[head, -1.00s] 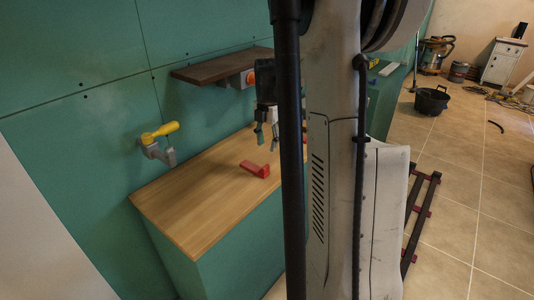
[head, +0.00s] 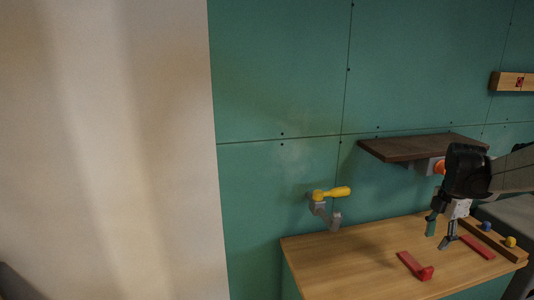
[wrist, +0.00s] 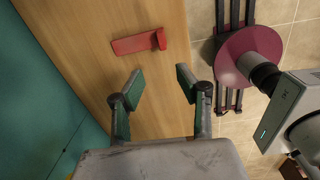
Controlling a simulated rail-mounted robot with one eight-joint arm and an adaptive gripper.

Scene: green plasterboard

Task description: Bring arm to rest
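My gripper (head: 441,232) points down above the right part of the wooden worktop (head: 350,262). Its two green-tipped fingers are apart. The wrist view shows the same gripper (wrist: 160,82) open, with nothing between the fingers. A red L-shaped piece (head: 413,267) lies on the worktop, apart from the fingers. In the wrist view this red piece (wrist: 139,41) lies beyond the fingertips. The upper arm is mostly out of the head view; a dark link enters from the right edge.
A yellow-handled grey fixture (head: 330,203) is on the green wall, left of the gripper. A dark shelf (head: 420,147) hangs close above and behind the gripper. Another red piece (head: 477,247) and a wooden block with blue and yellow knobs (head: 500,242) lie right of it.

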